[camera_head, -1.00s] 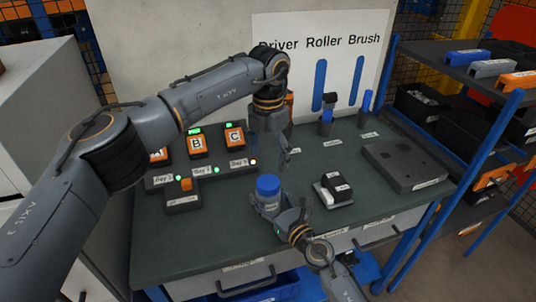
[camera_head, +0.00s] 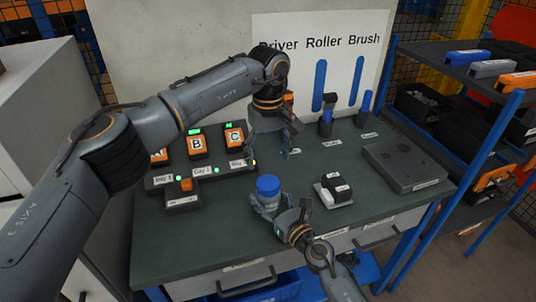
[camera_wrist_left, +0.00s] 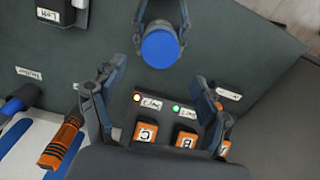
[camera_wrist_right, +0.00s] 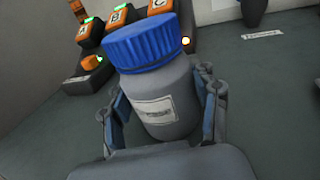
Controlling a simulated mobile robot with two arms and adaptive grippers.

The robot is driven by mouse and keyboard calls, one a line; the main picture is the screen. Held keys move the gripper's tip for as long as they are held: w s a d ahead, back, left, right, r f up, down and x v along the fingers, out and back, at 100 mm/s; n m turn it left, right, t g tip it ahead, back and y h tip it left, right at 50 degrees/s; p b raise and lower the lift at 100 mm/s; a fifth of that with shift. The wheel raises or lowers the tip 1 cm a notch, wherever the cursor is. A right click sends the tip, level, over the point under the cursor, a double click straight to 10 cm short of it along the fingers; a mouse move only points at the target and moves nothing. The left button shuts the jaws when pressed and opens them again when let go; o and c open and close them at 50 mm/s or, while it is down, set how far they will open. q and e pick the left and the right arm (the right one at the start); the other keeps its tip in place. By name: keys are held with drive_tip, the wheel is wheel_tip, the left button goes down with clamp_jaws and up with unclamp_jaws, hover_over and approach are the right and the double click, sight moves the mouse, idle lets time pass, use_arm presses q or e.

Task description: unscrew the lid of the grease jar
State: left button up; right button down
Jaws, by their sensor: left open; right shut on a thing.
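The grease jar is a grey jar (camera_wrist_right: 168,105) with a ribbed blue lid (camera_wrist_right: 143,42) and a white label. It stands upright near the bench's front in the head view, its lid (camera_head: 268,186) on top. My right gripper (camera_wrist_right: 165,112) is shut on the jar's body, one finger on each side, below the lid. My left gripper (camera_head: 275,150) is open and empty, behind and above the jar in the head view. In the left wrist view the lid (camera_wrist_left: 159,50) lies beyond the open fingertips, apart from them. The jar's lower part is partly hidden by the right gripper.
A charger row with orange batteries (camera_head: 197,144) stands left of the jar. A small black-and-white block on a tray (camera_head: 335,190) and a flat grey case (camera_head: 405,165) lie to the right. Tool holders (camera_head: 326,120) stand behind. A blue-framed shelf (camera_head: 440,175) edges the bench.

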sight(268, 182)
use_arm(q)
drive_tip(key=m, duration=0.4)
drive_tip(key=shift+m, duration=0.4)
drive_tip(key=shift+f, duration=4)
